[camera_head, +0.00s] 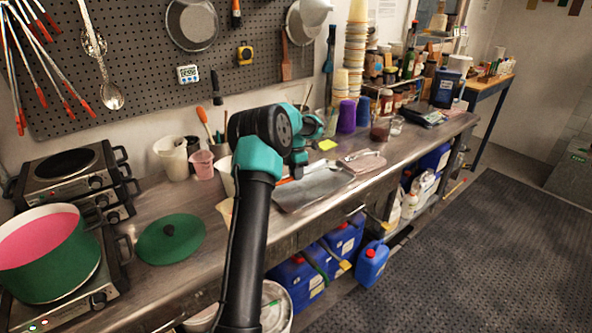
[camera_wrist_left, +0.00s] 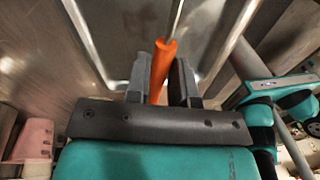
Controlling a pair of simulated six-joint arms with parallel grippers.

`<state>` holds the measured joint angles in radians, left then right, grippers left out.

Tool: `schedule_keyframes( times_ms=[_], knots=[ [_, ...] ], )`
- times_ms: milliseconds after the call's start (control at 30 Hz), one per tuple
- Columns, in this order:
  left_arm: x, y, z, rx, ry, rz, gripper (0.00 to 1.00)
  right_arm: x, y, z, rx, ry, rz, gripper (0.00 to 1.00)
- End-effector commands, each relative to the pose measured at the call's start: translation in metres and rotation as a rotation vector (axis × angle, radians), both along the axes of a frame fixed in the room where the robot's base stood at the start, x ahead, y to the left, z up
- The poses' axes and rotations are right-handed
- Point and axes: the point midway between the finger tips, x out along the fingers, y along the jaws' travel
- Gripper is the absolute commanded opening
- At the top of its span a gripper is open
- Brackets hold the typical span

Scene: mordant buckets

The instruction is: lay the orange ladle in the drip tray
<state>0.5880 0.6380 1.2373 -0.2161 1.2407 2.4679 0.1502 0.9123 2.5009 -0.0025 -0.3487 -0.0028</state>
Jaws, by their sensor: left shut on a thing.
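The orange ladle's handle (camera_wrist_left: 161,66) is between the fingers of my left gripper (camera_wrist_left: 160,82) in the left wrist view. Its thin metal shaft runs up out of the frame, and its bowl is not visible. In the head view my left gripper (camera_head: 297,170) is mostly hidden behind my own arm, and a bit of orange (camera_head: 284,181) shows beside it. The grey metal drip tray (camera_head: 318,190) lies on the bench, just below and right of the gripper. The tray (camera_wrist_left: 118,28) also shows beneath the ladle in the left wrist view. I cannot tell whether they touch.
A pink cloth (camera_head: 366,162) with a metal utensil lies right of the tray. A pink jug (camera_head: 201,165) and a white container (camera_head: 172,157) stand behind left. A green lid (camera_head: 170,239) and a green pot (camera_head: 50,262) are at the left. Purple cups (camera_head: 347,116) stand behind.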

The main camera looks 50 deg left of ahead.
Motion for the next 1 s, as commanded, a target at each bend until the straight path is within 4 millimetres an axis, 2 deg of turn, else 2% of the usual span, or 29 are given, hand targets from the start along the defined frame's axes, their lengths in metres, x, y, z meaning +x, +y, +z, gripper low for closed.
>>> schedule_keyframes(
  times_ms=[300, 633, 667, 900, 1000],
  knots=[
    [0.0, 0.0, -0.018, 0.0, 0.0, 0.0, 0.0, 0.0, 0.0, 0.0, 0.0, 0.0, 0.0, 0.43],
    [0.0, 0.0, -0.02, 0.0, 0.0, 0.0, 0.0, 0.0, 0.0, 0.0, 0.0, 0.0, 0.0, 0.43],
    [0.0, 0.0, -0.02, 0.0, 0.0, 0.0, 0.23, 0.0, 0.0, 0.0, 0.0, 0.0, 0.0, 0.43],
    [0.0, 0.0, -0.019, 0.0, -0.001, 0.0, 0.46, 0.0, 0.0, 0.0, 0.0, 0.0, 0.0, 0.43],
    [0.0, 0.0, -0.019, 0.0, -0.001, 0.0, 0.52, 0.0, 0.0, 0.0, 0.0, 0.0, 0.0, 0.43]
  ],
)
